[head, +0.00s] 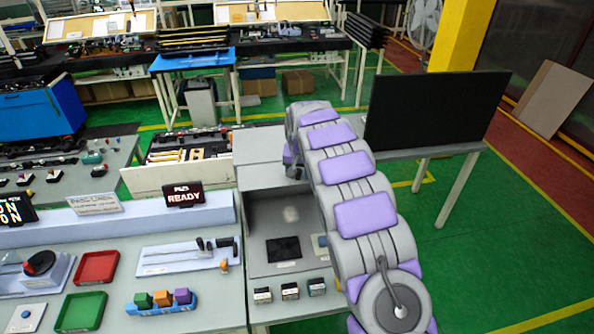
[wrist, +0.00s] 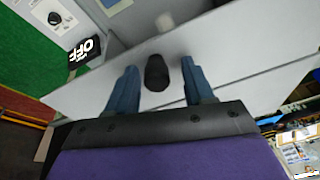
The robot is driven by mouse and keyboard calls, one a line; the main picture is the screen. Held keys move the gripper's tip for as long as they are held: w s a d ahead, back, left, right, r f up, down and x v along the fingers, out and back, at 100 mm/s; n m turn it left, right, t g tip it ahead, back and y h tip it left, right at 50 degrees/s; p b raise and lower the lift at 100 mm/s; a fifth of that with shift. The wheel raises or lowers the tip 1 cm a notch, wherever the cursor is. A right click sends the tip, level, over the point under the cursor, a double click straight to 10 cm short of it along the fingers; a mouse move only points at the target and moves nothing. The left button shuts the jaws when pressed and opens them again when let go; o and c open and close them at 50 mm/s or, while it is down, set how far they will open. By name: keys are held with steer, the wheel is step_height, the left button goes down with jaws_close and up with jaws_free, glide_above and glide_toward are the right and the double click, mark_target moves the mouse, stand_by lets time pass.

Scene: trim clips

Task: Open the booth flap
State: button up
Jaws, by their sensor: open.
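The booth (head: 284,212) is a grey box at the middle of the head view, with a dark square pad inside its visible lower part. A pale flat panel (wrist: 230,55), apparently the booth flap, crosses the wrist view. A dark rounded knob (wrist: 156,73) on it sits between the two blue fingers of my gripper (wrist: 160,68). The fingers are apart, with a visible gap on each side of the knob. In the head view my purple and grey arm covers the booth's right side, and my gripper's fingers are hidden.
A small OFF display (wrist: 86,48) and a dark dial (wrist: 55,18) lie left of the panel in the wrist view. A READY sign (head: 184,195) stands left of the booth. A black screen (head: 435,110) on a table stands at the right. Small switches (head: 290,292) line the booth's front.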

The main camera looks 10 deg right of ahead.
steer(key=b+v, duration=0.2)
steer(key=v, duration=1.5)
steer(key=shift+w, duration=0.15)
steer(key=s+f+n+g+b, duration=0.1)
steer(key=s+f+b, duration=0.5)
steer(key=s, duration=1.1)
steer(key=s+f+n+g+b, duration=0.1)
steer(key=s+f+g+b, duration=0.1)
steer(key=s+f+b, duration=0.5)
steer(key=s+f+n+g+b, duration=0.1)
steer(key=s+f+b, duration=0.6)
steer(key=s+f, duration=0.9)
steer(key=s+g, duration=0.1)
steer(key=s, duration=1.1)
steer(key=shift+s+d, duration=0.1)
